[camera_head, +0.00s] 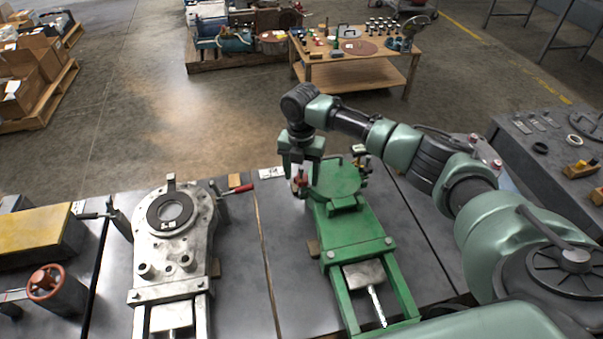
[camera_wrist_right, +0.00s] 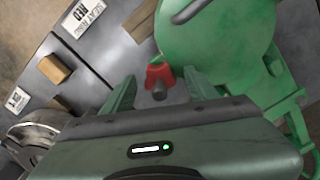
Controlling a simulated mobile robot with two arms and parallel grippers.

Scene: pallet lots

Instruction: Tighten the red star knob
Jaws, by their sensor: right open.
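The red star knob (camera_wrist_right: 158,76) shows in the right wrist view, beside the rounded end of the green fixture (camera_wrist_right: 200,45). In the head view the knob (camera_head: 301,181) is small and partly hidden by my gripper, at the left of the green fixture (camera_head: 352,225). My right gripper (camera_wrist_right: 160,85) is open, with one finger on each side of the knob in the wrist view. I cannot tell whether the fingers touch it. In the head view my right gripper (camera_head: 298,172) points down over the fixture's far left side. My left gripper is not in view.
A grey metal fixture (camera_head: 172,255) with a red-handled lever (camera_head: 239,188) stands to the left. A red handwheel (camera_head: 44,282) and yellow block (camera_head: 33,236) lie further left. Small wooden blocks and labels (camera_wrist_right: 80,18) are on the bench near the knob.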

